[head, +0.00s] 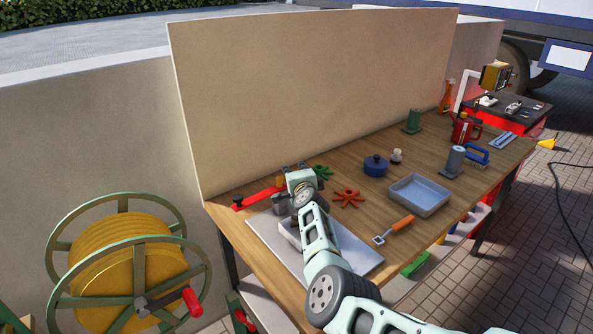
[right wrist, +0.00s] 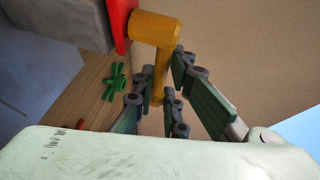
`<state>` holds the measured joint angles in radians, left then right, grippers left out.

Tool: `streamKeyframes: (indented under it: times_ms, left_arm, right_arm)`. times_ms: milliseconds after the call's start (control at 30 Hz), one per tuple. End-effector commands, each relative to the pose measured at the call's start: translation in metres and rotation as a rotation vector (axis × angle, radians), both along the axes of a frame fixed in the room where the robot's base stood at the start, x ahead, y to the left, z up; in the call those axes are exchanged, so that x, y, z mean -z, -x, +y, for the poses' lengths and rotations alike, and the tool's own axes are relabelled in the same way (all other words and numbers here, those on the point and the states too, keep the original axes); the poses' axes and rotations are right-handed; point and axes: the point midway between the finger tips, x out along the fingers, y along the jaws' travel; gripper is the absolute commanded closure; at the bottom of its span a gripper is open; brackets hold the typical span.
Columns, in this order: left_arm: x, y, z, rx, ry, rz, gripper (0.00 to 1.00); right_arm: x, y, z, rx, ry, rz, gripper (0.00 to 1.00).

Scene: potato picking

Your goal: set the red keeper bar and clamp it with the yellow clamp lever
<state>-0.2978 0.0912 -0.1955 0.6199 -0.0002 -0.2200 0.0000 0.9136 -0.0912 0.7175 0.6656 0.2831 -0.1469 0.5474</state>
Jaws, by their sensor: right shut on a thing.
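The red keeper bar (head: 258,196) lies along the back left of the workbench, beside a grey block; its left part shows and the rest is hidden behind my right gripper (head: 296,175). The red bar (right wrist: 121,24) also shows at the top of the right wrist view, against the grey block. The yellow clamp lever (right wrist: 155,30) has a thick head touching or close to the red bar, and its narrower arm reaches between my right fingers. My right gripper is shut on that lever. In the head view only a small yellow bit (head: 280,182) shows beside the gripper. My left gripper is out of view.
A grey plate (head: 360,265) lies under my right arm. A green star knob (head: 323,173) and a red star knob (head: 348,198) lie right of the gripper. A grey tray (head: 419,196), a blue pot (head: 375,167) and an orange-handled tool (head: 401,225) are farther right. A tall panel (head: 310,90) stands behind.

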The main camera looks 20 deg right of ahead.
Motion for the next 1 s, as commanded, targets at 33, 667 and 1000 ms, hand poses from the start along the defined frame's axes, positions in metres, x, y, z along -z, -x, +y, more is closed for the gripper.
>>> streamKeyframes:
  times_ms: [33,667,1000]
  left_arm:
    - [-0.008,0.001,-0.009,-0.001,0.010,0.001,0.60]
    - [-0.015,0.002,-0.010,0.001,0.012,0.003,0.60]
    - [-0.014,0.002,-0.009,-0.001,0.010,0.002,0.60]
  right_arm:
    - [0.001,0.000,0.006,0.023,-0.019,0.007,1.00]
    - [0.005,0.011,0.003,0.319,-0.012,0.005,1.00]
    - [0.006,0.014,0.002,0.360,-0.012,0.005,1.00]
